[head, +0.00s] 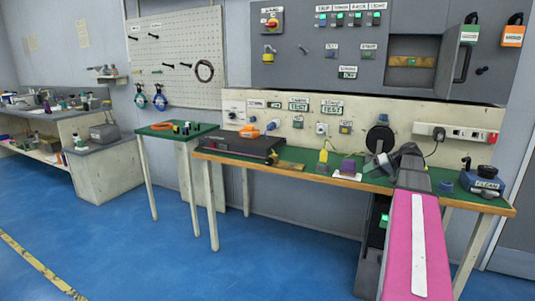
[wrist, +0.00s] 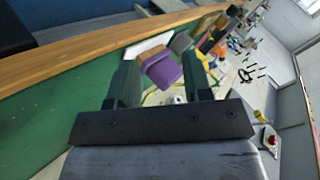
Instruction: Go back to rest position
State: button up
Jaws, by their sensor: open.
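My gripper (head: 382,163) is over the right part of the green-topped workbench (head: 335,167) in the head view, at the end of my pink arm. In the wrist view my gripper (wrist: 160,70) shows two dark fingers spread apart, with nothing held between them. A purple block (wrist: 164,72) shows beyond the gap between the fingers. In the head view this purple block (head: 348,166) stands on a white base on the bench, left of my gripper and apart from it.
A black box (head: 240,147) lies at the bench's left. A yellow bottle-like item (head: 322,162) stands left of the purple block. A black round reel (head: 380,139) is behind my gripper. A blue device (head: 482,184) sits at the right end. Blue floor (head: 180,255) is clear at left.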

jog(key=s+a+f+m+g+h, duration=0.1)
jog(key=s+a+f+g+h, duration=0.15)
jog(key=a+f, duration=0.5)
jog(key=s+a+f+g+h, duration=0.1)
jog(key=s+a+f, duration=0.3)
jog(key=a+f, duration=0.35)
jog(key=s+a+f+g+h, duration=0.1)
jog(key=s+a+f+h, duration=0.1)
jog(key=s+a+f, duration=0.3)
jog(key=s+a+f+h, duration=0.3)
jog(key=s+a+f, duration=0.2)
jog(key=s+f, duration=0.3)
jog(key=shift+s+f+g, duration=0.35)
jog(key=shift+s+f, duration=0.05)
jog(key=shift+s, duration=0.25)
jog(key=shift+d, duration=0.1)
